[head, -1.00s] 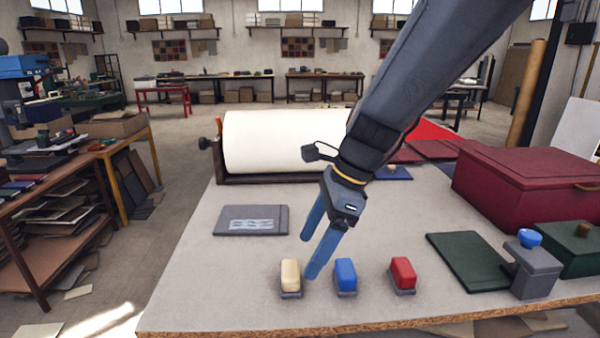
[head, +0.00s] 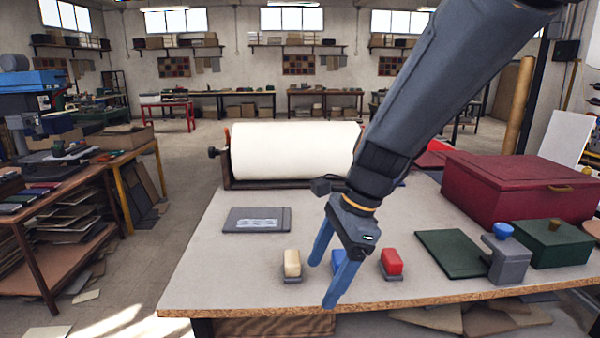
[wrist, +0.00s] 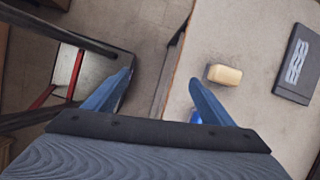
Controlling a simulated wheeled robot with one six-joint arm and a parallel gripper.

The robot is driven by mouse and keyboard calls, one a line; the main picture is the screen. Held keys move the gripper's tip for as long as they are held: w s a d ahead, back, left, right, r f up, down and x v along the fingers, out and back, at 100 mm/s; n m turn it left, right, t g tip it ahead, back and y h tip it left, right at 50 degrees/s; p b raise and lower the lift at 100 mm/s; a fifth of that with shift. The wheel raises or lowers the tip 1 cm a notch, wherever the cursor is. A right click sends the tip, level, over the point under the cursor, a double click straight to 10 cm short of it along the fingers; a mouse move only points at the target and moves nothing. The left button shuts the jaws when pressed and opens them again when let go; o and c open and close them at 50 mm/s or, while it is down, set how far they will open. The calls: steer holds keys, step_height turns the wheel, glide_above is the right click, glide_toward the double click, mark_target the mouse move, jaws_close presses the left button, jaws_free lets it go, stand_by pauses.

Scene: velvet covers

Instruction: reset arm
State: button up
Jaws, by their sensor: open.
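My gripper (head: 323,285) is open and empty, its two blue fingers pointing down at the front of the table (head: 205,262) in the head view. It hangs in front of the blue block (head: 338,255) and hides most of it. In the wrist view my gripper (wrist: 160,92) has its fingers spread apart, one over the floor side and one over the tabletop. A cream block (head: 292,262) stands to the left, and it also shows in the wrist view (wrist: 225,74). A red block (head: 391,262) stands to the right.
A white roll (head: 290,150) lies in a frame at the table's back. A grey book (head: 257,220) lies at left. On the right are a large red box (head: 505,190), a dark green cover (head: 450,253), a grey stand with a blue knob (head: 507,259) and a green box (head: 550,243).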

steer(key=s+d+f+n+h, duration=0.2)
steer(key=s+d+f+n, duration=0.1)
steer(key=d+n, duration=0.4)
steer(key=s+d+f+n+t+h, duration=0.1)
steer(key=s+d+f+n+h, duration=0.1)
steer(key=d+f+n, duration=0.3)
steer(key=s+d+n, duration=0.1)
steer(key=d+n, duration=0.1)
steer(key=n, duration=0.1)
steer(key=shift+s+d+f+n, duration=0.2)
steer(key=shift+s+d+n, duration=0.15)
steer(key=shift+n, duration=0.05)
stand_by(1.0)
